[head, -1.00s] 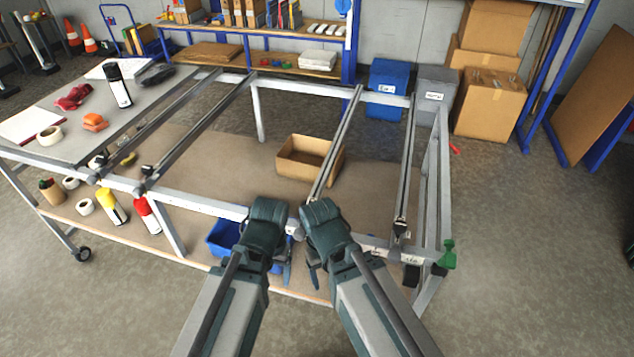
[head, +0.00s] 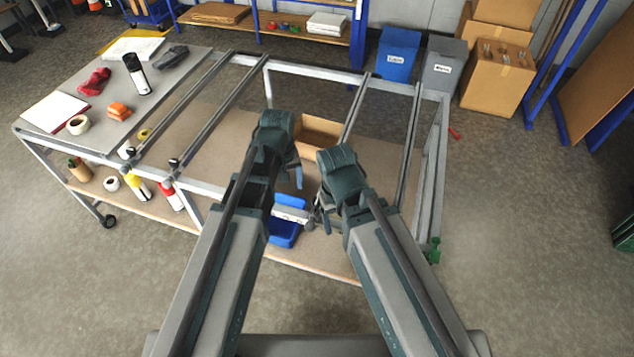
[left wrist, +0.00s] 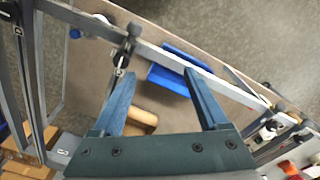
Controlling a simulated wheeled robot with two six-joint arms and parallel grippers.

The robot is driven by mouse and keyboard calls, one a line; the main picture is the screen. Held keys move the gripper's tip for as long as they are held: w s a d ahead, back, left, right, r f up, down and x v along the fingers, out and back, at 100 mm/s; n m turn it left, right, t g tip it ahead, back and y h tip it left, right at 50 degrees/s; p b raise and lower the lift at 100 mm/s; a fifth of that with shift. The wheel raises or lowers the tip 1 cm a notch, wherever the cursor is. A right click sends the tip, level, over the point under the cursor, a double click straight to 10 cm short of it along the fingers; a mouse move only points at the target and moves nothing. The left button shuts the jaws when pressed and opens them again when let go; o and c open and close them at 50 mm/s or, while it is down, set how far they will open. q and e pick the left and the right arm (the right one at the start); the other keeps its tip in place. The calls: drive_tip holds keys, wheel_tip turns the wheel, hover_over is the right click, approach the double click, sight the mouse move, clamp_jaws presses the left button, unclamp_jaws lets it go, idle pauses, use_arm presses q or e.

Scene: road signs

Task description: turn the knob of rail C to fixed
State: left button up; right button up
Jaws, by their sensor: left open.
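Rail C appears to be the third rail from the left (head: 352,118); its front end is hidden by my right arm in the head view. In the left wrist view its dark knob (left wrist: 131,32) sits at the front bar, with a small pale label (left wrist: 121,62) on the rail, too small to read. My left gripper (head: 297,180) is over the frame near the front bar. Its open, empty fingers (left wrist: 163,75) show in the left wrist view, the knob beyond them and apart. My right gripper (head: 320,212) points down beside it; its jaws are unclear.
A cardboard box (head: 320,130) and a blue bin (head: 287,238) are on the lower shelf. The other rails run parallel; two left ones have dark knobs (head: 168,173). Floor is clear at front.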

use_arm(q)
drive_tip(key=n, duration=0.2)
hover_over(317, 200)
drive_tip(key=shift+r+n, duration=0.25)
drive_tip(key=shift+n, duration=0.05)
use_arm(e)
drive_tip(key=shift+r, duration=0.25)
use_arm(q)
drive_tip(key=shift+f, duration=0.1)
use_arm(e)
drive_tip(key=shift+f, duration=0.1)
use_arm(q)
wheel_tip(317, 200, down, 14)
drive_tip(key=b, duration=1.4)
drive_tip(key=shift+r, duration=0.2)
use_arm(e)
wheel_tip(317, 200, down, 14)
drive_tip(key=shift+r, duration=0.2)
use_arm(q)
drive_tip(key=shift+s, duration=0.1)
drive_tip(key=shift+c, duration=0.4)
clamp_jaws()
